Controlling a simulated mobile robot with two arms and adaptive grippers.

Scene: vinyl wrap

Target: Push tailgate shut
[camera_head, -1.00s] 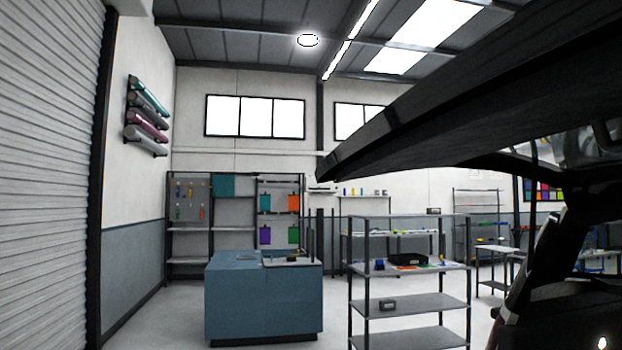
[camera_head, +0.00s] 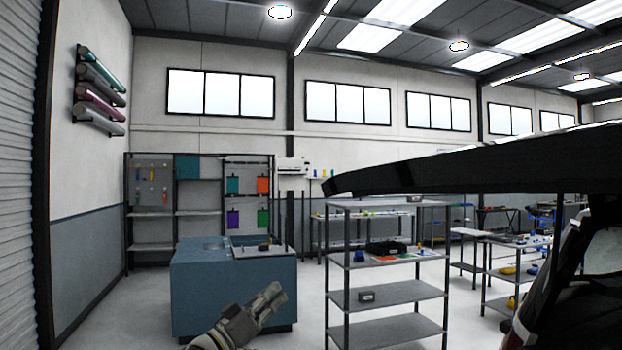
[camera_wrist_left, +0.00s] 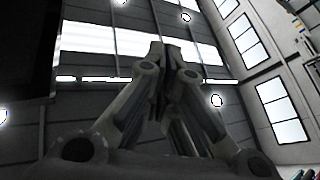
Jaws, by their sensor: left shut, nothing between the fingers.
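The raised tailgate (camera_head: 450,171) is a dark panel that juts in from the right in the head view. It stands roughly level, hinged on the dark vehicle (camera_head: 570,290) at the right edge. My left gripper (camera_head: 274,293) shows at the bottom, left of and below the tailgate's free edge, apart from it in the picture. In the left wrist view the fingers of the left gripper (camera_wrist_left: 168,52) are together and empty, pointing toward the ceiling. A dark surface fills the left edge of that view; I cannot tell what it is. My right gripper is not in view.
A blue workbench (camera_head: 205,290) stands behind my left gripper. A grey shelf rack (camera_head: 385,291) with small items stands below the tailgate's free edge in the picture. Wall shelving (camera_head: 150,245) is at the back. Open floor shows at the left.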

